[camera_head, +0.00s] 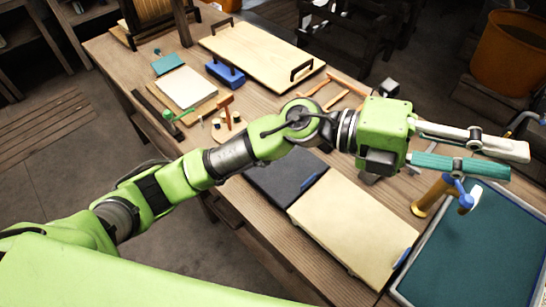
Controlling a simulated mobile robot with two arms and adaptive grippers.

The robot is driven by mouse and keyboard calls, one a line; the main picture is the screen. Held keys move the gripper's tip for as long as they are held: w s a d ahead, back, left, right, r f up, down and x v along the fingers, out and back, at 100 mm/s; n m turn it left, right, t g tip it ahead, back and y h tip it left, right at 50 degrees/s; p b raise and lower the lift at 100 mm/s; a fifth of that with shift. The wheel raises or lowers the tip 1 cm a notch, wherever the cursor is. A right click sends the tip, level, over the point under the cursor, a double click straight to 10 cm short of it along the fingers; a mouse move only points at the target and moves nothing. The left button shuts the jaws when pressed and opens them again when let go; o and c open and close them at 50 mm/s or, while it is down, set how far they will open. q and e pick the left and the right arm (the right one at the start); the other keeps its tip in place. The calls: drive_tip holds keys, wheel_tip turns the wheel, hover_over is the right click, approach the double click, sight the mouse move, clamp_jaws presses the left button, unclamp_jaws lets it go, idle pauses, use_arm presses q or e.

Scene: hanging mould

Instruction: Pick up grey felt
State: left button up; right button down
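A dark grey felt sheet (284,178) lies flat on the wooden bench, partly hidden behind my arm, with a cream sheet (355,228) against its right side. My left gripper (513,162) reaches over the bench to the right of the grey sheet, apart from it. Its pale finger and teal finger look spread, with a narrow gap and nothing clearly held between them. My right gripper is not in view.
A teal panel in a pale frame (408,290) lies at the right, with a wooden-handled blue tool (434,193) near its upper left. A handled board (258,48), blue block (224,73) and papers (186,87) occupy the far bench. An orange bucket (508,55) stands behind.

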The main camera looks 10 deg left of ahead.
use_arm(q)
wheel_tip(320, 180, down, 8)
drive_tip(key=s+m+g+y, duration=0.1)
drive_tip(key=s+m+y, duration=0.15)
drive_tip(key=y, duration=0.35)
drive_tip(key=t+y+p, duration=0.2)
drive_tip(key=t+y, duration=0.4)
drive_tip(key=y, duration=0.8)
hover_over(306, 182)
drive_tip(key=f, duration=2)
drive_tip(key=shift+s+a+f, duration=0.2)
drive_tip(key=shift+f, duration=0.05)
drive_tip(key=f+p, duration=0.1)
drive_tip(key=f, duration=0.1)
drive_tip(key=f+p, duration=0.1)
drive_tip(key=f, duration=0.1)
drive_tip(key=shift+w+d+f, duration=0.2)
drive_tip(key=shift+f, duration=0.5)
clamp_jaws()
